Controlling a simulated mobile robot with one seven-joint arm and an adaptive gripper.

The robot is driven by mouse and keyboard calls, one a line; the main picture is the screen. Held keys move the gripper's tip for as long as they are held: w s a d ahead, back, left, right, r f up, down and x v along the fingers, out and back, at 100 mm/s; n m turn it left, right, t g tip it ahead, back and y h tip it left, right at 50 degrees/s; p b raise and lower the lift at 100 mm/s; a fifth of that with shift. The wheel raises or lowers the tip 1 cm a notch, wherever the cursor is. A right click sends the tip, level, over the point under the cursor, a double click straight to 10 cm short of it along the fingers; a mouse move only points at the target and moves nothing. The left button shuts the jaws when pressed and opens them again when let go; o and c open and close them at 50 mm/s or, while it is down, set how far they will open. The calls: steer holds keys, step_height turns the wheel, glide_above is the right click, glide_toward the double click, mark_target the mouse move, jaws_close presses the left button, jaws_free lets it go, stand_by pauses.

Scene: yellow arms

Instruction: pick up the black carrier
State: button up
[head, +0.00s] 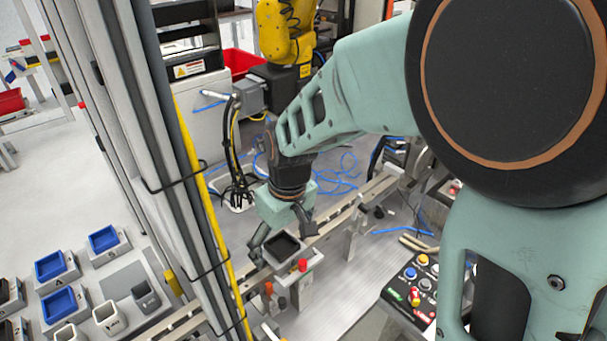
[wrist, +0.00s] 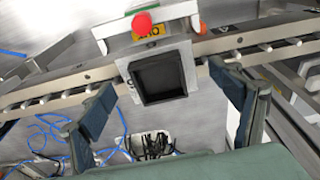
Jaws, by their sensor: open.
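Whether any finger touches the carrier cannot be told; nothing is held.
A yellow-edged post (head: 205,210) stands left. A control panel (head: 417,287) lies right. Blue bins (head: 58,303) and a yellow robot arm (head: 287,32) are farther off.

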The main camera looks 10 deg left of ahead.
steer(key=shift+f, duration=0.25)
steer(key=shift+c, duration=0.6)
steer(key=c, duration=1.4)
steer(key=shift+r, duration=0.1)
